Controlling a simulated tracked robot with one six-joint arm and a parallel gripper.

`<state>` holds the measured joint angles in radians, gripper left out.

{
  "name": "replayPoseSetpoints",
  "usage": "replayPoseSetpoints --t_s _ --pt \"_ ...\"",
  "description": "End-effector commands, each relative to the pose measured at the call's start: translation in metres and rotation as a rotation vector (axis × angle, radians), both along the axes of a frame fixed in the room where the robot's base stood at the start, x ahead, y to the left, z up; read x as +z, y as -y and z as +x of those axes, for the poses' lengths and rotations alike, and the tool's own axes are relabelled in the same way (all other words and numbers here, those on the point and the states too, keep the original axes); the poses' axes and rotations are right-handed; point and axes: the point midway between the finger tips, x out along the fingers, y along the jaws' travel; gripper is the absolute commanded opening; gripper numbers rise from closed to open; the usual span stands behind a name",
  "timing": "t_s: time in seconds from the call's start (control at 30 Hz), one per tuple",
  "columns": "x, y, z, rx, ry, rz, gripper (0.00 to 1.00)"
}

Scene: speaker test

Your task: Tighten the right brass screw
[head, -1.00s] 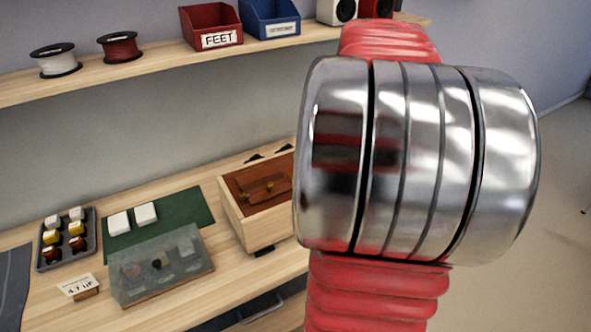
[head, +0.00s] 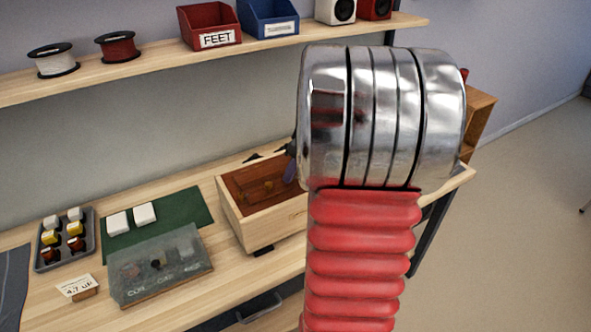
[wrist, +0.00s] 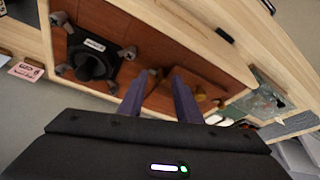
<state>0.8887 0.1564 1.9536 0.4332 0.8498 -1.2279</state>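The wooden box (head: 262,222) stands open on the bench, with a red-brown panel inside. In the wrist view, a small brass screw (wrist: 152,72) shows between and just beyond my fingertips. Another brass piece (wrist: 201,94) sits to its right, by a brown block (wrist: 196,80). In the head view, one brass piece (head: 268,186) shows on the panel; the area to its right is hidden by my arm. My gripper (wrist: 158,84) is open, its two purple fingers apart over the panel with nothing held. Whether they touch the screw I cannot tell.
A black round speaker part (wrist: 92,54) with grey lugs lies in the box, left in the wrist view. The box walls stand around the fingers. Left of the box are a clear-covered unit (head: 160,268), a green mat (head: 180,214) and a capacitor tray (head: 68,257).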

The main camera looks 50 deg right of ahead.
Motion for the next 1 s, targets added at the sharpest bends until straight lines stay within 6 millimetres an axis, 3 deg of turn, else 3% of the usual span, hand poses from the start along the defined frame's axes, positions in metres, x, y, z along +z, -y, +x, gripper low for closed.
replayPoseSetpoints --t_s 0.3,0.73,1.0 --pt "-0.0017 -0.0003 0.0009 0.000 0.000 0.000 0.30" --pt "-0.0014 -0.0006 0.0010 0.001 0.000 0.000 0.00" --pt "-0.0012 0.0009 0.0012 -0.001 0.000 -0.002 0.00"
